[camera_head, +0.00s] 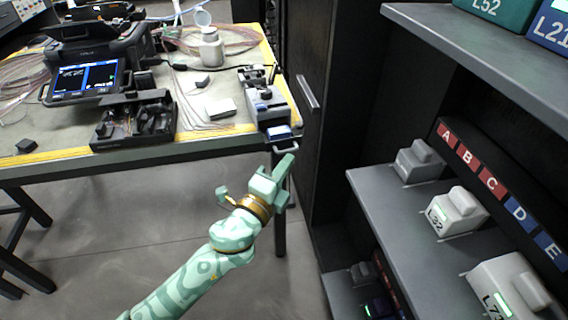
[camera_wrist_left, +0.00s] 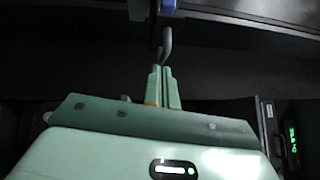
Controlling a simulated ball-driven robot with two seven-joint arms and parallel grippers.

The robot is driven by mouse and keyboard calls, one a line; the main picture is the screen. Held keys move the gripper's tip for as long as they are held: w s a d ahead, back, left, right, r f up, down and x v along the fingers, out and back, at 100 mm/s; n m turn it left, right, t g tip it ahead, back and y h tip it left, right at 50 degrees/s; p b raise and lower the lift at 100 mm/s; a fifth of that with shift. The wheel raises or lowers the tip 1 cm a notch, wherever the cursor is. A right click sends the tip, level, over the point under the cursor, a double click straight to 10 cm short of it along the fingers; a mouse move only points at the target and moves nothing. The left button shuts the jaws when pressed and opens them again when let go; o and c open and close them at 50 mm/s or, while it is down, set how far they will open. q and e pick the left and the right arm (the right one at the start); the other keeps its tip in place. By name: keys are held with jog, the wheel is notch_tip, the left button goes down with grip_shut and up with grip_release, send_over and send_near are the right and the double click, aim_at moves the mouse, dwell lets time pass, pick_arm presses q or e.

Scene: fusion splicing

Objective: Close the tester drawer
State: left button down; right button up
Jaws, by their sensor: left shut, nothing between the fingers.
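The tester (camera_head: 265,104) is a grey and dark blue device at the right front corner of the table. Its drawer (camera_head: 279,132) shows a blue front, with a grey bar handle (camera_head: 284,148) sticking out past the table edge. My left gripper (camera_head: 286,163) is shut and empty, just in front of and below the handle. In the left wrist view the shut fingertips (camera_wrist_left: 163,72) are together close to the bent handle (camera_wrist_left: 167,42), with a bit of blue (camera_wrist_left: 168,5) above. I cannot tell whether fingertips and handle touch. My right gripper is not in view.
A black cabinet with a vertical door handle (camera_head: 308,94) stands close to the right of the tester. Grey shelves (camera_head: 375,205) with labelled units are further right. The table (camera_head: 215,142) also holds a splicer with a screen (camera_head: 85,79), a black tray (camera_head: 103,143) and a bottle (camera_head: 211,50).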

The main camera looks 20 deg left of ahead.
aim_at(271, 140)
pick_arm(q)
jog(key=shift+w+a, duration=0.15)
jog(key=shift+w, duration=0.05)
jog(key=w+a, duration=0.2)
jog(key=w, duration=0.1)
jog(key=w+a, duration=0.2)
jog(key=a, duration=0.1)
jog(key=shift+w, duration=0.4)
jog(key=shift+w+a, duration=0.2)
jog(key=shift+w, duration=0.05)
jog(key=shift+r, duration=0.2)
jog(key=shift+a, duration=0.1)
